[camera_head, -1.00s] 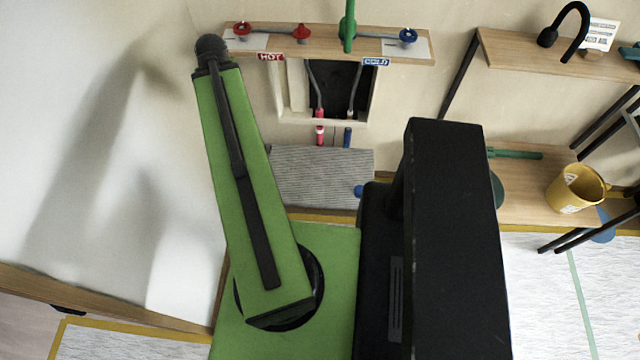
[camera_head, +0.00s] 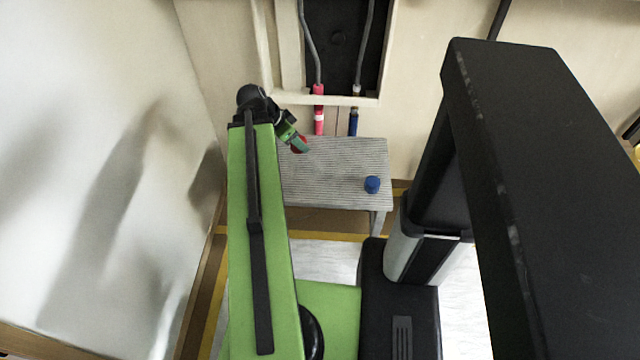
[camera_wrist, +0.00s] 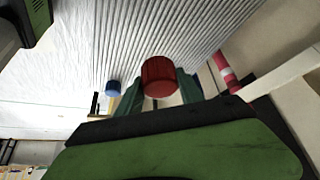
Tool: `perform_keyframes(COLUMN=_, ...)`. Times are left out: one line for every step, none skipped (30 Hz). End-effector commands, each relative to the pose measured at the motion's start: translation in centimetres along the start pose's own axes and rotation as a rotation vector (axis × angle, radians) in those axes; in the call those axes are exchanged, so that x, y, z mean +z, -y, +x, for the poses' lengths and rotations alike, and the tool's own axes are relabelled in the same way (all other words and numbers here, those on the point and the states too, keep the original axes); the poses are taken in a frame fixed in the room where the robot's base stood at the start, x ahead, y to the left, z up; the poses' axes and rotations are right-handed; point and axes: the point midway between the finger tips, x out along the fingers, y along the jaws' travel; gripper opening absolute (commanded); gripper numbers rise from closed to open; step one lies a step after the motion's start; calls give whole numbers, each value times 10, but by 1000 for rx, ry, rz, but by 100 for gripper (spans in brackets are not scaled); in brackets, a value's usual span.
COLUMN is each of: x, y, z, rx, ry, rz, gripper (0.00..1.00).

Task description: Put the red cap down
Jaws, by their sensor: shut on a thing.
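The red cap (camera_wrist: 160,78) is a ribbed cylinder. In the wrist view it sits between the two green fingers of my gripper (camera_wrist: 160,90), which is shut on it. In the head view my gripper (camera_head: 298,141) is over the left part of the grey ribbed bench, and only a little of the red cap (camera_head: 300,147) shows beside the fingers. I cannot tell whether the cap touches the bench top.
A blue cap (camera_head: 372,184) stands on the right of the grey bench (camera_head: 335,165). Behind the bench, a red-ended pipe (camera_head: 319,108) and a blue-ended pipe (camera_head: 354,118) come down at the wall opening. The bench middle is clear.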

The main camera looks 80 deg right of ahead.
Motion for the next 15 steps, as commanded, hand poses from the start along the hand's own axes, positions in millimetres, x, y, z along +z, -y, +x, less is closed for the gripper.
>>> perform_keyframes(x=4, y=-2, z=15, rx=14, ry=-1, rz=23, gripper=0)
perform_keyframes(x=4, y=-3, z=17, rx=20, ry=-1, rz=33, gripper=0)
perform_keyframes(x=3, y=-5, z=18, rx=25, ry=-2, rz=42, gripper=0)
perform_keyframes(x=3, y=-5, z=18, rx=28, ry=-2, rz=48, gripper=0)
perform_keyframes(x=2, y=-6, z=18, rx=30, ry=-2, rz=51, gripper=0)
perform_keyframes(x=2, y=-6, z=18, rx=31, ry=-2, rz=53, gripper=0)
perform_keyframes(x=2, y=-6, z=17, rx=31, ry=-2, rz=54, gripper=0)
perform_keyframes(x=4, y=-5, z=18, rx=30, ry=-2, rz=53, gripper=0)
perform_keyframes(x=8, y=-3, z=19, rx=29, ry=-2, rz=51, gripper=0)
perform_keyframes(x=13, y=0, z=21, rx=29, ry=-2, rz=50, gripper=0)
perform_keyframes(x=20, y=3, z=22, rx=29, ry=-2, rz=49, gripper=0)
perform_keyframes(x=31, y=8, z=25, rx=28, ry=-2, rz=48, gripper=0)
perform_keyframes(x=39, y=12, z=26, rx=28, ry=-2, rz=47, gripper=0)
perform_keyframes(x=48, y=16, z=28, rx=28, ry=-2, rz=46, gripper=0)
perform_keyframes(x=60, y=22, z=29, rx=27, ry=-2, rz=47, gripper=0)
